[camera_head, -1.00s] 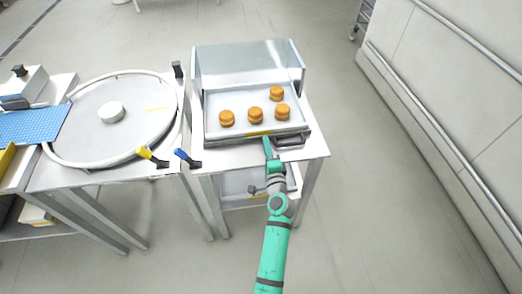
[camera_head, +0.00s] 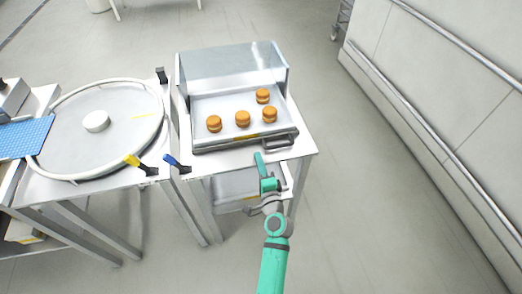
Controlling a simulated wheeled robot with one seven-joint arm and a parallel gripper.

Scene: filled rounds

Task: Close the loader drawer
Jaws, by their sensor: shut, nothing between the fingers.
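The loader drawer (camera_head: 205,146) is a shallow tray that sticks out of the front of a metal housing (camera_head: 231,64) on a small table. Several orange-brown round pieces (camera_head: 243,119) stand upright on it. My gripper (camera_head: 259,158) is shut and empty, just in front of the drawer's front edge and left of the handle. It looks apart from the drawer, though the exact gap is hard to tell.
A round turntable (camera_head: 78,146) with a white disc (camera_head: 96,121) stands on the table to the left. A lower shelf tray (camera_head: 230,190) is below. Floor on the right is clear.

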